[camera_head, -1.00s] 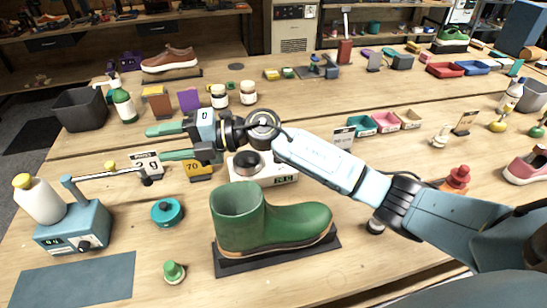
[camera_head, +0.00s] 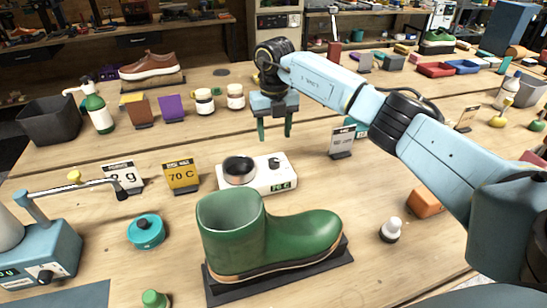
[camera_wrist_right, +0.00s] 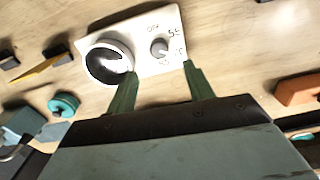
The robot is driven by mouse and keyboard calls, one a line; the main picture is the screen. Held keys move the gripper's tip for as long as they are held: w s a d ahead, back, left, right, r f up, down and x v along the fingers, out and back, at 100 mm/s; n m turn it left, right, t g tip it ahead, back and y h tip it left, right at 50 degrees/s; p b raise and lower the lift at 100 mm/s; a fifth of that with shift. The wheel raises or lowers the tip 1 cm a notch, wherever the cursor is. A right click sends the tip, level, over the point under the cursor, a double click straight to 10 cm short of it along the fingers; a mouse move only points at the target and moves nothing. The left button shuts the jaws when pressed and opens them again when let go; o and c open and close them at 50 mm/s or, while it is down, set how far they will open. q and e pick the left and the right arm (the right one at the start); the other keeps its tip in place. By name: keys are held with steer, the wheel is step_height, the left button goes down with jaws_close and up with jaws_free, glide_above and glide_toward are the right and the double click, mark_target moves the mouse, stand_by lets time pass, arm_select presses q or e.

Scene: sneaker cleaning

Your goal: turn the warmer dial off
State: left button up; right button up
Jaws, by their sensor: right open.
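The warmer (camera_head: 262,186) is a white box on the table with a dark round pot on its left side, a small dial (camera_head: 275,162) at its right and a green display reading about 70 C. In the right wrist view the warmer (camera_wrist_right: 145,68) lies ahead of the fingers, with the grey dial (camera_wrist_right: 159,48) beside printed marks including OFF. My right gripper (camera_head: 274,130) hangs above and behind the warmer, fingers pointing down, open and empty. The wrist view also shows the open fingers (camera_wrist_right: 160,88) apart from the dial. My left gripper is not in view.
A green boot (camera_head: 265,235) on a dark stand is in front of the warmer. A yellow 70 C card (camera_head: 182,176) stands to its left and a white card (camera_head: 342,140) to its right.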

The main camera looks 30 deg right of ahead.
mark_target(274, 160)
step_height(274, 160, down, 8)
steer(key=shift+f, duration=0.1)
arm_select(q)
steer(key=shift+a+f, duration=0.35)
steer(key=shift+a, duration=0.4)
arm_select(e)
steer(key=shift+f, duration=0.5)
steer(key=c, duration=1)
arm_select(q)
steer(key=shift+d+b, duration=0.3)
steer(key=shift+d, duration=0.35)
arm_select(e)
steer(key=shift+o, duration=0.2)
